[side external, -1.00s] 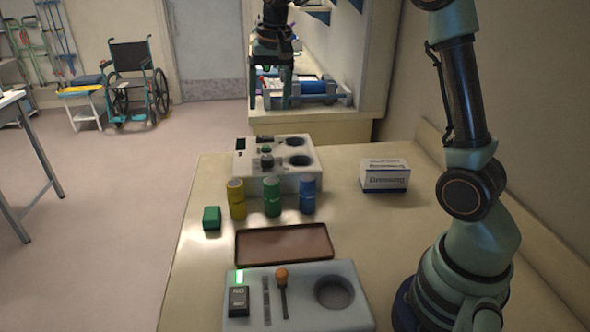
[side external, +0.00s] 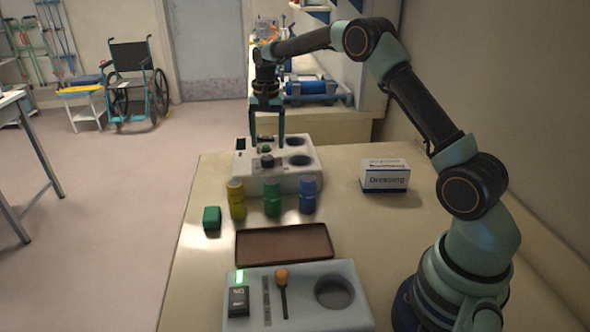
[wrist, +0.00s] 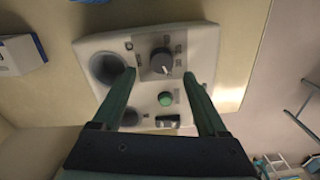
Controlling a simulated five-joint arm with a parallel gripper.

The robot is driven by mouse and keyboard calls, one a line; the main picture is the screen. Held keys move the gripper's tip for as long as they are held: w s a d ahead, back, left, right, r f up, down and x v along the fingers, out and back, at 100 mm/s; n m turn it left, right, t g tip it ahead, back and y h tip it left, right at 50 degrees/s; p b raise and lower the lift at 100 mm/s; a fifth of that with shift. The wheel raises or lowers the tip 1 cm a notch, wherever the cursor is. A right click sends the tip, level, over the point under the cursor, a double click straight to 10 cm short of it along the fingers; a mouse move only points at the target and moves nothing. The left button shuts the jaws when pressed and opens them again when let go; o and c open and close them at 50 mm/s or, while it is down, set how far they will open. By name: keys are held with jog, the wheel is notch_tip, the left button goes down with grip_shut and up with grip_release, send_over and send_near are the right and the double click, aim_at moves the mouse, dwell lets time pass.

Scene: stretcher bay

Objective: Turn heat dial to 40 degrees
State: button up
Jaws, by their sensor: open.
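The heat dial appears to be the dark round knob (wrist: 161,60) with scale marks around it, on a pale control box (wrist: 205,42). In the side external view the knob (side external: 267,161) shows small on top of the box (side external: 305,182) at the table's far end. My gripper (side external: 267,142) points down above the box, open and empty. In the wrist view the fingertips of my gripper (wrist: 160,75) lie on either side of the knob in the picture, apart from it. The knob's pointer setting is too small to read.
A brown tray (side external: 240,246), a nearer switch panel (side external: 310,277) and a white carton (side external: 385,175) stand around.

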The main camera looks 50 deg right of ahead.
aim_at(268, 157)
jog(key=shift+w+f, duration=0.1)
jog(key=shift+f, duration=2.5)
grip_shut()
